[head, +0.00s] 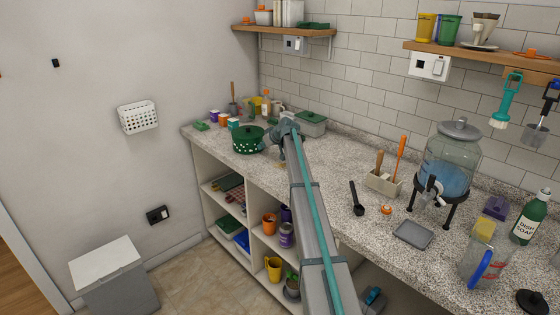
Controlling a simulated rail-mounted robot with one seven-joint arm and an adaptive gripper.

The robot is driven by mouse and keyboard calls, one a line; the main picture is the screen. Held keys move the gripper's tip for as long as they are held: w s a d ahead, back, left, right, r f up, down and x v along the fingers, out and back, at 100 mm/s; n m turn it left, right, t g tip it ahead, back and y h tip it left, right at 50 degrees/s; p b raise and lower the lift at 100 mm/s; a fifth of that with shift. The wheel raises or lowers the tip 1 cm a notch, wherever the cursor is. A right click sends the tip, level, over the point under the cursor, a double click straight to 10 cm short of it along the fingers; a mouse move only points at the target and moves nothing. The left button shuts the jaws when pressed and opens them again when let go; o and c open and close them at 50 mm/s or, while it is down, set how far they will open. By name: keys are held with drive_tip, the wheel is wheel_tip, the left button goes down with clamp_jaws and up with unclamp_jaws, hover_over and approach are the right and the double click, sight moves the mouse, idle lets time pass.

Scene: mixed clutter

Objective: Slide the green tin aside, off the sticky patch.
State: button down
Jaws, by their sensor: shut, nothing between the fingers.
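My arm reaches away over the counter, and my gripper (281,155) is at its far end, small and partly hidden by the wrist. It looks shut, with nothing seen in it. A round dark green pot with pale dots and a lid (248,139) stands just left of the gripper, near the counter's front edge. A small teal-green container (234,124) stands behind the pot to the left. I cannot tell for sure which of these is the green tin. A small tan mark (282,165) by the gripper may be the sticky patch; it is too small to be sure.
A grey box with a green lid (311,124) stands behind the wrist by the wall. Several cups and jars crowd the counter's far left corner. Open counter (335,155) lies between.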

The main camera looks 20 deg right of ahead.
drive_tip(key=shift+w+a, duration=0.1)
drive_tip(key=shift+w, duration=0.3)
drive_tip(key=shift+v, duration=2.6)
drive_tip(key=shift+s+f, duration=0.15)
drive_tip(key=shift+f, duration=0.05)
